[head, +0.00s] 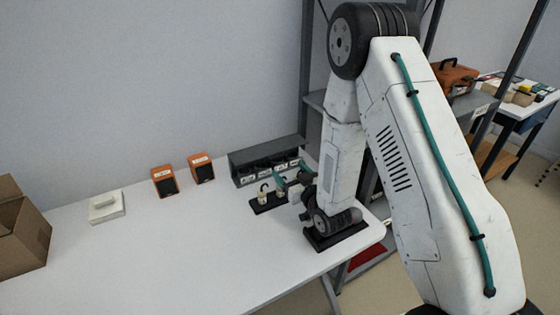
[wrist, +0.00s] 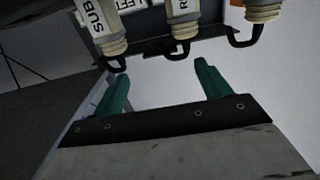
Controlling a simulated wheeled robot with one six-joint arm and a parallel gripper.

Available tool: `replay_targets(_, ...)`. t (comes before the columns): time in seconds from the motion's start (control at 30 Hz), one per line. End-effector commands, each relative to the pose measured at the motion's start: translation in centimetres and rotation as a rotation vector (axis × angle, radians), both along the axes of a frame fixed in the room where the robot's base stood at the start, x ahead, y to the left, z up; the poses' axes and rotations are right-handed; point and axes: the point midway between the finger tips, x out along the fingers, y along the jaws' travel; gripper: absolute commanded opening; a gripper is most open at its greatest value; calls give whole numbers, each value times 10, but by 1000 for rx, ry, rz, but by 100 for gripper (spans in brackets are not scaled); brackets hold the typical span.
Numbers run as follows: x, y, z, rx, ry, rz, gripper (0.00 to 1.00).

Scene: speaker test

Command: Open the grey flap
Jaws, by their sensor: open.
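A dark grey box (head: 262,153) with a long grey top panel stands at the back right of the table. Its front has a row of dark openings with white labels below them. I cannot tell for sure which panel is the flap. My gripper (head: 290,180) is in front of the box, partly hidden by my arm. In the wrist view my gripper (wrist: 161,71) has two green fingers spread apart with nothing between them. Beyond the fingertips are several labelled plugs, one marked SUB (wrist: 103,27), with black loops; they look apart from the fingers.
A black stand (head: 262,209) with cream plugs is close to my gripper. Two orange speakers (head: 164,181) (head: 202,168), a white device (head: 106,207) and a cardboard box (head: 18,240) stand further left. A shelf post (head: 306,70) rises behind. The table's middle (head: 190,240) is clear.

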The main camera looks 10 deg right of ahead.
Motion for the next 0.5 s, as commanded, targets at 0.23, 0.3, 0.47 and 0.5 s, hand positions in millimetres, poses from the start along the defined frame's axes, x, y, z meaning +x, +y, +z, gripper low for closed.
replay_targets(0.23, 38, 11, 1, 1, -2, 1, 76)
replay_targets(0.3, 48, 13, 1, 0, 0, 0, 76)
replay_targets(0.47, 64, 17, 0, -1, 0, 0, 76)
replay_targets(0.5, 66, 18, 1, -1, 0, 0, 76)
